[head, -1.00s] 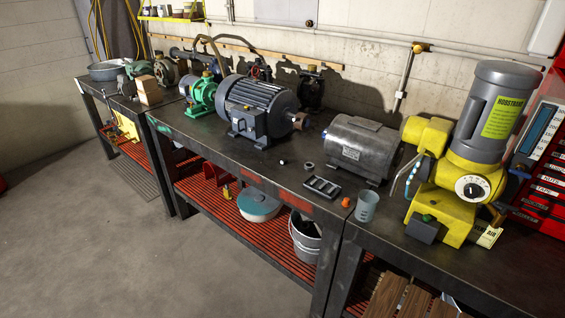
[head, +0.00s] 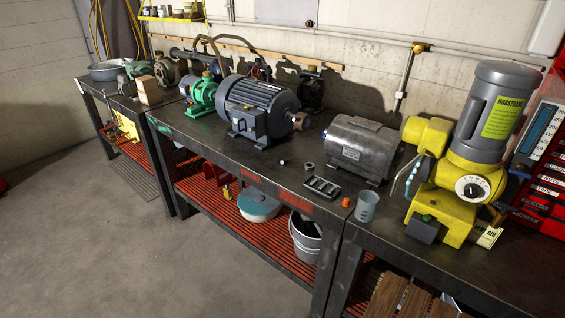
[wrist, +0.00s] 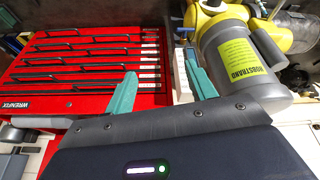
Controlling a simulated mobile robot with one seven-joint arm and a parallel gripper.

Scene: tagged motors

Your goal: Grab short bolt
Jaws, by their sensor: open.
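A small dark piece with a pale end (head: 281,162) lies on the workbench in the head view, in front of the large dark motor. It may be the short bolt, but it is too small to tell. My gripper (wrist: 160,65) shows in the wrist view with its two teal fingers apart and nothing between them. Beyond the fingers are a red tool cabinet (wrist: 85,97) and the yellow-and-grey Hobstrand machine (wrist: 240,65). My gripper is not in the head view. No bolt is discernible in the wrist view.
Near the small piece on the bench (head: 225,162) are a grey ring (head: 309,166), a slotted metal tray (head: 322,187), an orange cap (head: 346,202) and a grey cup (head: 366,207). The dark motor (head: 258,108) and grey motor (head: 358,148) stand behind. The floor in front is clear.

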